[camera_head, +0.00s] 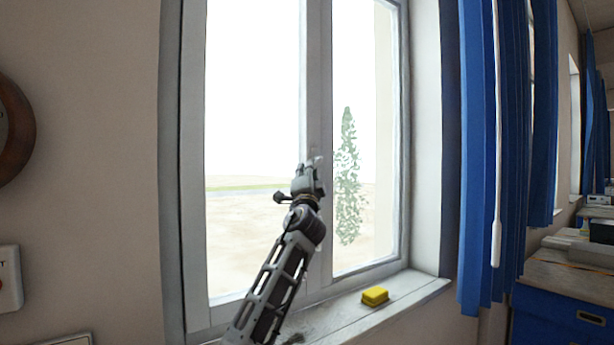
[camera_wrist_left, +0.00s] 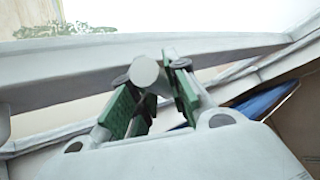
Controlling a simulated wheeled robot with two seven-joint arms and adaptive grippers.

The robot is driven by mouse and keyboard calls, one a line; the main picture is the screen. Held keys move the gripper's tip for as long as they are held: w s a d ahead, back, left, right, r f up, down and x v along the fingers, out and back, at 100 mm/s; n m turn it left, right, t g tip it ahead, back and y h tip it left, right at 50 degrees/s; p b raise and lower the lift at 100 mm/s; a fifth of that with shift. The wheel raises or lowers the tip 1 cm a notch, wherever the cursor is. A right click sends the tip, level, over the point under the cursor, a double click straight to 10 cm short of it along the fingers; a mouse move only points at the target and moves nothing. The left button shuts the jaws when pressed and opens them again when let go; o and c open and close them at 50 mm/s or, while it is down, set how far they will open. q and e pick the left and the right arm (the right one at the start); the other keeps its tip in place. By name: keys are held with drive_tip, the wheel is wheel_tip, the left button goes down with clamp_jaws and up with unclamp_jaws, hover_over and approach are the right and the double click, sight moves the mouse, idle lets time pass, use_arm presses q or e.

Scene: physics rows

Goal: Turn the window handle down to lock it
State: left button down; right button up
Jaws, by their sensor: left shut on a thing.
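The window (camera_head: 318,60) is a grey-framed, two-pane window, and its panes look closed. My left gripper (camera_head: 311,168) is at the middle upright of the frame, about halfway up. In the left wrist view my left gripper (camera_wrist_left: 155,80) has its green-padded fingers on either side of the rounded grey end of the window handle (camera_wrist_left: 144,72). It is shut on the handle. In the head view my gripper hides most of the handle, so its angle is hard to tell. My right gripper is not in view.
A yellow sponge-like block (camera_head: 375,296) lies on the window sill (camera_head: 405,290), right of my arm. Blue curtains (camera_head: 485,150) hang to the right. A round brown object (camera_head: 14,130) and a white box (camera_head: 9,278) are on the left wall. A blue cabinet (camera_head: 560,315) stands at far right.

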use_arm(q)
drive_tip(key=shift+f, duration=0.1)
idle(0.4)
drive_tip(key=c, duration=1.4)
unclamp_jaws()
drive_tip(key=shift+s, duration=0.15)
drive_tip(key=shift+v, duration=5.85)
